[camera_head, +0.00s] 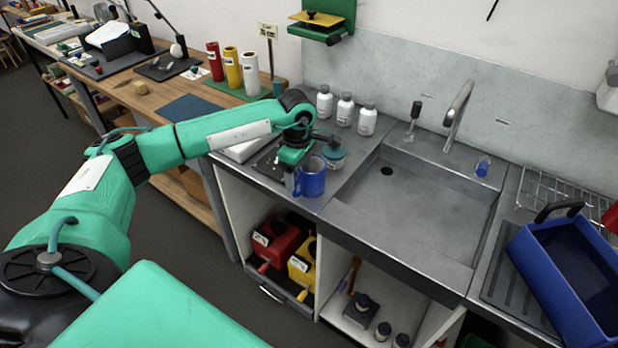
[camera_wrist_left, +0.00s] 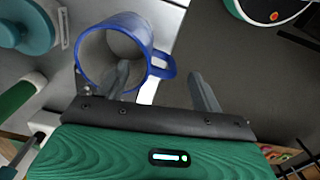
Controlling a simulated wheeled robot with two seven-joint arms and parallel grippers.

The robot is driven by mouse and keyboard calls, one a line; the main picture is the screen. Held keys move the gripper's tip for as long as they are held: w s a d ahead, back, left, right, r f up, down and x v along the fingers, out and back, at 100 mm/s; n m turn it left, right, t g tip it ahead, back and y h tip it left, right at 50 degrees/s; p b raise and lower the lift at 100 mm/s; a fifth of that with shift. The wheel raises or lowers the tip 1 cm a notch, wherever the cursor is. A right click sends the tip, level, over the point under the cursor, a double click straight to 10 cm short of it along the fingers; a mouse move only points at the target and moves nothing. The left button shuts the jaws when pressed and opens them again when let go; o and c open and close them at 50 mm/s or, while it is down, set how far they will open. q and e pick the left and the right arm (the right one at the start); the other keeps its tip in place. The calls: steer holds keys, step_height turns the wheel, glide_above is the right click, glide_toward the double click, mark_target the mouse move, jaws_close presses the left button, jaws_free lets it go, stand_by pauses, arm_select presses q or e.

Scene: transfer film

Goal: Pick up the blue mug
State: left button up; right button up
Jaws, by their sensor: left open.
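The blue mug (camera_head: 312,182) stands upright on the counter, left of the sink near its front edge. My left gripper (camera_head: 291,178) is at its left side, partly hidden behind it. In the left wrist view the mug (camera_wrist_left: 142,28) shows its open mouth and a handle at the right. There my left gripper (camera_wrist_left: 160,72) is open: one finger overlaps the mug's mouth, the other is to the right of the handle. The handle shows between the fingers. I cannot tell whether either finger touches the mug. My right gripper is not in view.
A teal-lidded jar (camera_head: 334,155) stands close behind the mug. Several white bottles (camera_head: 345,110) line the back of the counter. The sink (camera_head: 415,200) is to the right, with a blue crate (camera_head: 575,275) beyond it. Red and yellow containers (camera_head: 280,240) sit on the shelf below.

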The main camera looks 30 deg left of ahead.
mark_target(298, 188)
arm_select(q)
steer(key=f+p, duration=0.1)
steer(key=f, duration=0.2)
steer(key=f+p, duration=0.1)
steer(key=f, duration=0.1)
steer(key=shift+s+a+f+p, duration=0.1)
steer(key=shift+a+p, duration=0.15)
steer(key=shift+p, duration=0.1)
steer(key=shift+f, duration=0.35)
steer(key=c, duration=1.4)
